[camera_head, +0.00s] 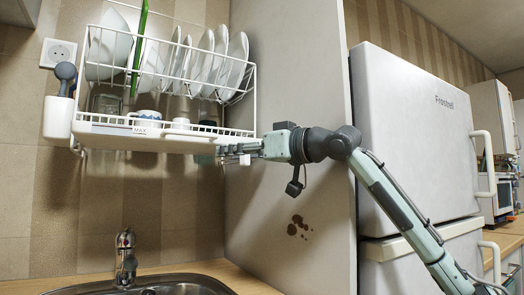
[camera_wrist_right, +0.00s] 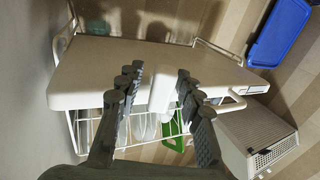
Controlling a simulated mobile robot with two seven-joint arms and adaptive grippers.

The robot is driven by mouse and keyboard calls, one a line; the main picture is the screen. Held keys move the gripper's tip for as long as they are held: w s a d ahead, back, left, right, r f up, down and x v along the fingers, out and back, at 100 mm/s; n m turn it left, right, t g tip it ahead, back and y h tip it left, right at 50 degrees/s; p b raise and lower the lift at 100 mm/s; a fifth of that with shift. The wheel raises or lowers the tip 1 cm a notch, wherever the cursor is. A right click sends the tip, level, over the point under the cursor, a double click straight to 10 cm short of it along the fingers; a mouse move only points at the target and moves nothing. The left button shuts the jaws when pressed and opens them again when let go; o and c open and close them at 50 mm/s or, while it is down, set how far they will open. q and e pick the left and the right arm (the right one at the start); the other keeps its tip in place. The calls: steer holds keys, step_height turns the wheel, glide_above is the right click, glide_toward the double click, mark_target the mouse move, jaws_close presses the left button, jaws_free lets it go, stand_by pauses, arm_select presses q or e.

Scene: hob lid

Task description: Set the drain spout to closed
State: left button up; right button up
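The white dish rack (camera_head: 170,132) hangs on the tiled wall, with a pale drip tray along its bottom. The drain spout (camera_wrist_right: 163,92) is a small white piece at the tray's edge in the wrist view. A small white part beside the gripper in the head view may be the same spout. My right gripper (camera_head: 230,151) is at the rack's lower right corner. In the wrist view the fingers of my right gripper (camera_wrist_right: 160,78) stand apart, one on each side of the spout. Contact with the spout is not clear. My left gripper is not in view.
Plates and cups stand in the rack. A utensil holder (camera_head: 58,117) hangs at its left. The grey side panel (camera_head: 290,215) is close on the right, before the fridge (camera_head: 413,120). Below are a tap (camera_head: 125,255) and sink (camera_head: 175,286).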

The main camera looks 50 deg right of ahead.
steer(key=s+d, duration=0.1)
steer(key=s, duration=1)
steer(key=shift+c, duration=0.6)
